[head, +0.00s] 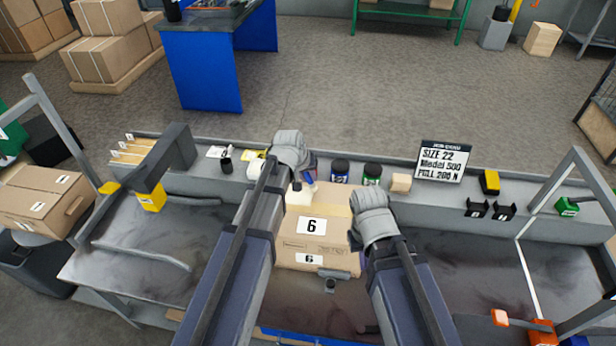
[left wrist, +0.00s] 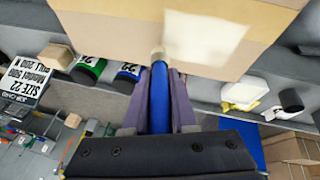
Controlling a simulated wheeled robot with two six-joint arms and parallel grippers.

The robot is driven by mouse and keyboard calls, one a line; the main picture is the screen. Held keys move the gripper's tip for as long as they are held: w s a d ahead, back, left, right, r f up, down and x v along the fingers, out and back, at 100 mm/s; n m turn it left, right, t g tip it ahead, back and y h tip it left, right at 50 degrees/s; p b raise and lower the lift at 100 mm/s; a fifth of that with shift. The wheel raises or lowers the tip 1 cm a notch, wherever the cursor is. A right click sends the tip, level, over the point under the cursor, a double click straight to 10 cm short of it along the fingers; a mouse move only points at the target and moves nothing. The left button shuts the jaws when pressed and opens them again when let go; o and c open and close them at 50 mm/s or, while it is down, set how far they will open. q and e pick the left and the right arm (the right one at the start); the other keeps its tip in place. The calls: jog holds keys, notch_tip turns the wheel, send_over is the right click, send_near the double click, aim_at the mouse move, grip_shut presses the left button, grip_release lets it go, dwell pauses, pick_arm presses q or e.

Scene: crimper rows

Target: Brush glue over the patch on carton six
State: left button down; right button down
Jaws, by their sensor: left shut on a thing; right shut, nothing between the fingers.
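Carton six (head: 318,256), a brown box marked "6", stands on the bench between my arms. A pale patch (head: 298,194) lies near its far left top edge; it also shows in the left wrist view (left wrist: 205,40). My left gripper (head: 306,178) is shut on a blue-handled brush (left wrist: 160,95). The brush's pale tip is at the carton beside the patch in the left wrist view; I cannot tell whether it touches. My right gripper (head: 368,205) is shut and empty at the carton's right side, its fingertips mostly hidden.
A blue-labelled jar (head: 340,172), a green-labelled jar (head: 372,174) and a small tan block (head: 401,183) stand behind the carton. A sign (head: 443,162) reads "SIZE 22". A black cup (head: 226,166) stands to the left. A yellow box (head: 152,198) sits further left. Bench surface right of my right arm is mostly clear.

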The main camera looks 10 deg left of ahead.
pick_arm(q)
jog(key=shift+r+p, duration=2.15)
jog(key=shift+r, duration=0.35)
notch_tip(320, 180, up, 3)
jog(key=p, duration=0.3)
jog(key=shift+r, duration=0.1)
jog(key=shift+f, duration=0.2)
jog(key=shift+w+d+f+b, duration=0.1)
jog(key=shift+w+f+b, duration=0.05)
jog(key=shift+f+b, duration=0.85)
jog(key=shift+r, duration=0.15)
